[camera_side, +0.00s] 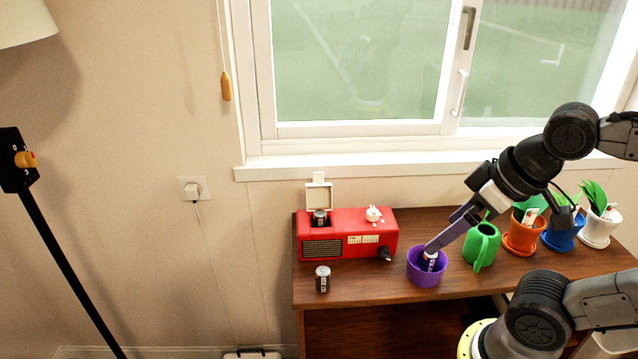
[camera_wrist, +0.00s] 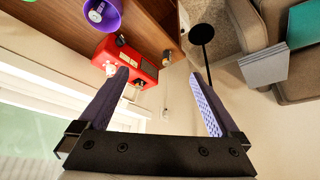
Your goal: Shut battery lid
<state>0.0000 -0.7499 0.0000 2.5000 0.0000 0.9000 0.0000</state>
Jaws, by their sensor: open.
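A red radio-like box (camera_side: 345,236) sits at the left end of the desk, with its cream battery lid (camera_side: 319,196) standing up, open. A dark battery (camera_side: 319,218) shows in the opening under the lid. The red box also shows in the wrist view (camera_wrist: 118,58), partly behind a finger; the lid is hard to make out there. My gripper (camera_side: 432,246) has purple fingers and is open and empty. In the wrist view the fingers (camera_wrist: 160,80) are spread wide, with nothing between them. In the side view the fingertips overlap the purple pot, but the wrist view shows them apart from it.
A purple pot (camera_side: 424,278) holds a light-coloured battery (camera_side: 429,261). Another battery (camera_side: 322,279) stands at the desk's front left. A green watering can (camera_side: 482,246) and potted plants (camera_side: 520,240) line the right. The window sill (camera_side: 290,171) runs behind.

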